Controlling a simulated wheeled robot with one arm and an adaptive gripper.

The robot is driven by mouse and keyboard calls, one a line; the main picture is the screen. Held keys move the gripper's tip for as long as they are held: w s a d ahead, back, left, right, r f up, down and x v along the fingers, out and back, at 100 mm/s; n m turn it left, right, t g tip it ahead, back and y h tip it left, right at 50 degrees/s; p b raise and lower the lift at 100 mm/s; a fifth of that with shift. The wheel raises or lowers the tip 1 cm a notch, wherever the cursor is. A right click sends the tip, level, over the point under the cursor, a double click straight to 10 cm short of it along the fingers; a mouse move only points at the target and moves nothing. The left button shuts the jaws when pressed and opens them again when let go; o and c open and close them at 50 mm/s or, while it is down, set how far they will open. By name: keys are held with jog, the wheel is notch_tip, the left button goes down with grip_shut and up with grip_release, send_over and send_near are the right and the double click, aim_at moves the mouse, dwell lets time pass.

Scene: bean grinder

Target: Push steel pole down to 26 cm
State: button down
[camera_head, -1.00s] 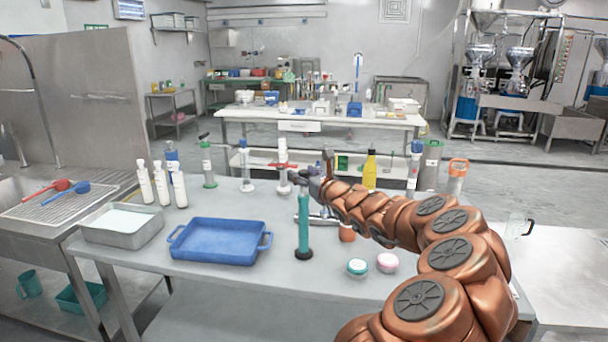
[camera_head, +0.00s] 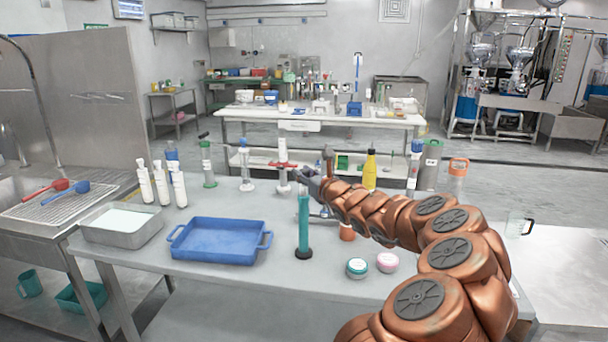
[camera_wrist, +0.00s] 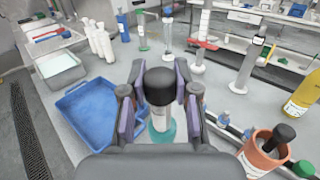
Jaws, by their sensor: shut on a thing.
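In the wrist view, the black knob (camera_wrist: 160,86) sits between the two fingers of my gripper (camera_wrist: 159,92), whose purple pads close on it from both sides. A short pale metallic length that looks like the steel pole (camera_wrist: 158,117) shows below the knob, above a teal tube. In the head view, the upright teal tube (camera_head: 304,222) stands on a dark round base on the table. My gripper (camera_head: 308,180) is just above its top. The pole is mostly hidden by my fingers and the tube, so its height cannot be read.
A blue tray (camera_head: 218,241) lies to the left, with a grey metal pan (camera_head: 120,223) beyond it. White bottles (camera_head: 162,184) stand behind the pan. A yellow bottle (camera_head: 370,170) stands behind my arm.

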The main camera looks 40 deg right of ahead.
aim_at(307, 196)
jog(key=shift+f, duration=0.1)
jog(key=shift+f+b, duration=1.6)
jog(key=shift+f, duration=0.6)
jog(key=c, duration=1.2)
grip_release()
jog(key=shift+f, duration=0.15)
jog(key=o, duration=0.4)
jog(key=shift+r, duration=0.2)
jog(key=shift+s, duration=0.65)
jog(key=shift+v, duration=5.35)
